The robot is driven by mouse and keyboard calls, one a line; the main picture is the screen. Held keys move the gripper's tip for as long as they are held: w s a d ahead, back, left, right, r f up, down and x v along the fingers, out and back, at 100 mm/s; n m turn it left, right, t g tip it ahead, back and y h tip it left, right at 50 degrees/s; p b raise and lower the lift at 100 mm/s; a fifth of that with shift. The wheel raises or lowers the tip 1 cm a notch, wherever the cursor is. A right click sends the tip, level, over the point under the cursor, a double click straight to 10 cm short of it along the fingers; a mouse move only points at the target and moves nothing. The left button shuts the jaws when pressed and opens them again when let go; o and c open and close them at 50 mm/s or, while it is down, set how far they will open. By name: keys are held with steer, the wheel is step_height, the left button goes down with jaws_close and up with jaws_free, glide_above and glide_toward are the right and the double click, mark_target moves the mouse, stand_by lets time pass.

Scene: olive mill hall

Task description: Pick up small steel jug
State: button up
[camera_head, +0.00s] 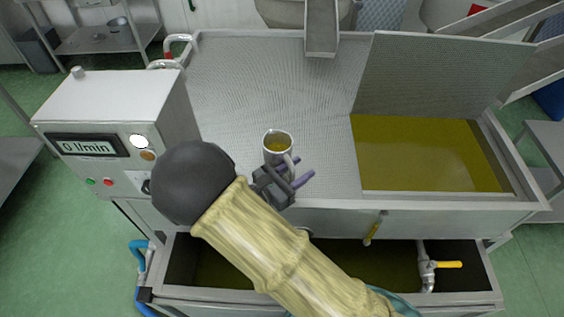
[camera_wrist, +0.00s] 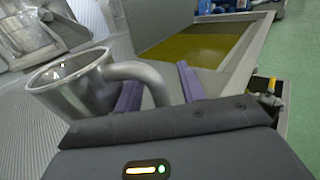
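The small steel jug (camera_head: 278,143) stands upright on the ribbed metal top of the machine, near its front edge. In the head view its inside looks yellowish; I cannot tell whether it holds liquid. In the wrist view the jug (camera_wrist: 72,88) is on the left, with its curved handle (camera_wrist: 138,71) pointing right. My gripper (camera_head: 299,174) is right beside the jug, at its front right. In the wrist view my gripper (camera_wrist: 159,77) has its purple fingers apart, with the lower part of the handle between them. A gap shows beside the handle; the lower finger parts are hidden.
The ribbed top (camera_head: 235,85) is clear behind and left of the jug. An open basin of yellow-green liquid (camera_head: 425,150) lies to the right under a raised mesh lid (camera_head: 440,75). A control box (camera_head: 125,120) stands at left. A metal chute (camera_head: 321,30) comes in at the back.

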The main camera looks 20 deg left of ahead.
stand_by(0.3)
jaws_close()
steer(key=shift+r, duration=0.15)
stand_by(0.3)
step_height(320, 180, up, 10)
steer(key=b, duration=0.1)
steer(key=shift+b, duration=0.35)
stand_by(0.6)
steer(key=shift+w, duration=0.1)
stand_by(0.5)
